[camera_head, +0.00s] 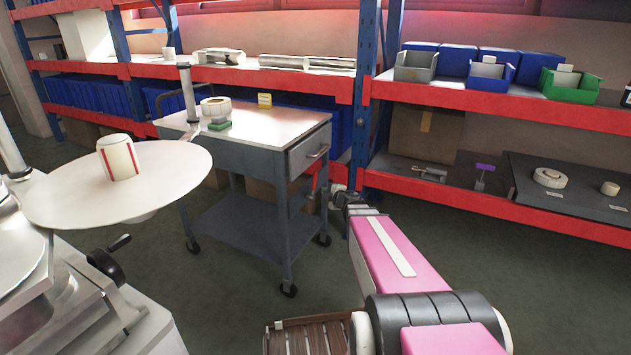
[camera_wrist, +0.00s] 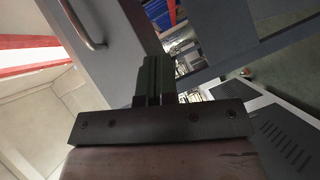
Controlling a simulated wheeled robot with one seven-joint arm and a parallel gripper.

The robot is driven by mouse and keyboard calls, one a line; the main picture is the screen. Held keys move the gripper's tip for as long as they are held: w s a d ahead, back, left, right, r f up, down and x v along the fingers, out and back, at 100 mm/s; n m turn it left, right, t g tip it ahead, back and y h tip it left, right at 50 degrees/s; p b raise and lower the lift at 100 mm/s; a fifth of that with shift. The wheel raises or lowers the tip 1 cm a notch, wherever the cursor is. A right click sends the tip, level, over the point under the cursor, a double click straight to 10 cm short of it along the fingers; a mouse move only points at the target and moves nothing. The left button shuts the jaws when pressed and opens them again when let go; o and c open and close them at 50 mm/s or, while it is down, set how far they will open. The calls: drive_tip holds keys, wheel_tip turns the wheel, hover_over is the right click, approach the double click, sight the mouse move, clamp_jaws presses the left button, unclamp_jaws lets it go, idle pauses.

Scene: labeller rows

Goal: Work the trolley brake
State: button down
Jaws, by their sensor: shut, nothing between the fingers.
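The trolley (camera_head: 285,120) is a grey cart with a pale top, a drawer with a handle, a lower shelf and black castors. One castor (camera_head: 289,290) shows at its near front leg. I cannot make out which part is the brake. My gripper (camera_head: 340,190) is at the far end of my pink arm, just right of the trolley's right legs and below drawer height. In the wrist view my gripper (camera_wrist: 155,65) has its dark fingers together with nothing between them. The trolley's grey drawer front (camera_wrist: 112,35) is close beyond them at upper left; I cannot tell contact.
A tape roll (camera_head: 215,106), a green block and a yellow box sit on the trolley top. A red and blue shelf rack (camera_head: 500,205) runs behind. A round white turntable (camera_head: 85,195) with a jar is at left. Floor (camera_head: 240,310) is open in front.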

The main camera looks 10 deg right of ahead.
approach(315, 183)
drive_tip(key=w+a+r, duration=0.1)
drive_tip(key=w+a, duration=0.2)
drive_tip(key=a, duration=0.2)
drive_tip(key=w, duration=0.2)
drive_tip(key=w+d+f, duration=0.1)
drive_tip(key=shift+w, duration=0.2)
drive_tip(key=shift+w+d, duration=0.2)
